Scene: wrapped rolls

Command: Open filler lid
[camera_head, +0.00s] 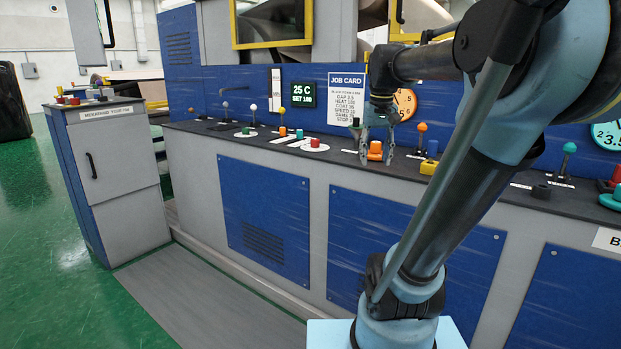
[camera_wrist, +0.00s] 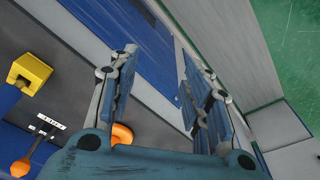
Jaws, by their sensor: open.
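No part in view is legibly marked as the filler lid, so I cannot tell which one it is. My gripper (camera_head: 377,160) hangs fingers-down over the console top, with its two fingers apart and nothing seen held. An orange knob or cap (camera_head: 375,150) shows between the fingers in the head view; in the wrist view its orange edge (camera_wrist: 122,134) is beside the left finger, partly hidden by my gripper. I cannot tell whether they touch. A yellow block (camera_head: 429,167) sits to the right of the fingers; it also shows in the wrist view (camera_wrist: 30,73).
The console top (camera_head: 340,158) carries several levers and buttons, including an orange-balled lever (camera_head: 422,128) close right of my gripper. A job card (camera_head: 346,98) and an orange dial (camera_head: 405,104) are on the panel behind. A cabinet (camera_head: 120,180) stands left; the green floor is clear.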

